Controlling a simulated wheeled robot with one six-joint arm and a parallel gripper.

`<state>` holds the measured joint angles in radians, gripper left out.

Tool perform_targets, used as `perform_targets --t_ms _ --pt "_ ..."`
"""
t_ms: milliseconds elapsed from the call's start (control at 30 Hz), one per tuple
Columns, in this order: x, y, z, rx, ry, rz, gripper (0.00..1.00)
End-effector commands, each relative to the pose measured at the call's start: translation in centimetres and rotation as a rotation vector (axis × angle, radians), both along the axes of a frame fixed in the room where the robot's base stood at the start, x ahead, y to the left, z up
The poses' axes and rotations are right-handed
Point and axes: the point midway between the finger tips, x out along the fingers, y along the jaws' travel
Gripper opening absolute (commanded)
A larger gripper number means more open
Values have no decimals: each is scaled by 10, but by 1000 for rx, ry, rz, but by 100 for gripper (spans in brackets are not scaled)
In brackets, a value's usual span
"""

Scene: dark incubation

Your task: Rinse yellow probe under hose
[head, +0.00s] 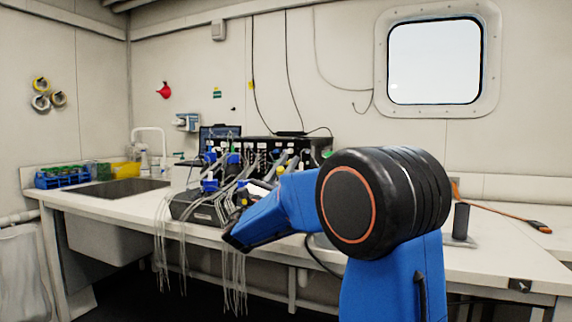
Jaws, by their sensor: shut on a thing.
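My blue arm with its black joint reaches left across the middle of the bench. Its far end is dark and lies in front of the probe equipment; I cannot make out my gripper's jaws or anything in them. A cluster of instruments (205,208) with several grey cables and blue parts stands on the bench behind the arm. Small yellow pieces (281,171) show among the cables, but I cannot tell whether one is the yellow probe. A white, curved faucet (150,130) stands behind the sink (125,188) at the left; I cannot pick out a separate hose.
The white bench (480,262) runs across the view, with cables hanging over its front edge. A blue rack (62,179) and a yellow container (122,169) stand by the sink. A dark cylinder (461,221) and an orange-handled tool (500,212) are at the right.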

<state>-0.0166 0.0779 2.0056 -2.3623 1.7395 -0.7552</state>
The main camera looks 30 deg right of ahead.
Motion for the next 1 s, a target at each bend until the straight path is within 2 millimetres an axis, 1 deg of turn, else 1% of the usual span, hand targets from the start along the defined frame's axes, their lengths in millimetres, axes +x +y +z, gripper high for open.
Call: perform_targets --t_ms 500,1000 --pt "30 -38 -14 0 1 -1 0" --pt "59 -75 -14 0 2 0 0"
